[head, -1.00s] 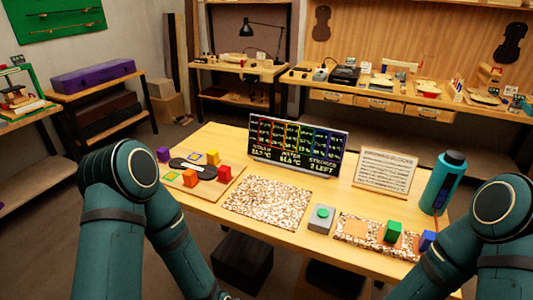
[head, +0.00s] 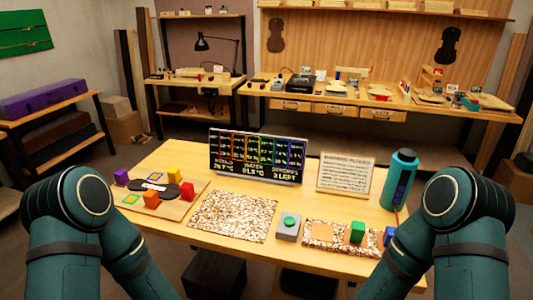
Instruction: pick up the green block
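The green block (head: 358,231) stands on the right-hand speckled mat (head: 338,246), on or beside an orange patch. A blue block (head: 389,236) is just right of it, partly hidden by my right arm. Both my arms come up from the lower corners of the head view. Neither gripper shows, so I cannot see their state. Nothing is touching the green block in this view.
A grey box with a green button (head: 288,227) stands left of the mat. A teal bottle (head: 399,178) stands behind it. A display board (head: 257,158), a text sign (head: 346,174), a large speckled mat (head: 232,215) and a tray with coloured blocks (head: 178,208) share the table.

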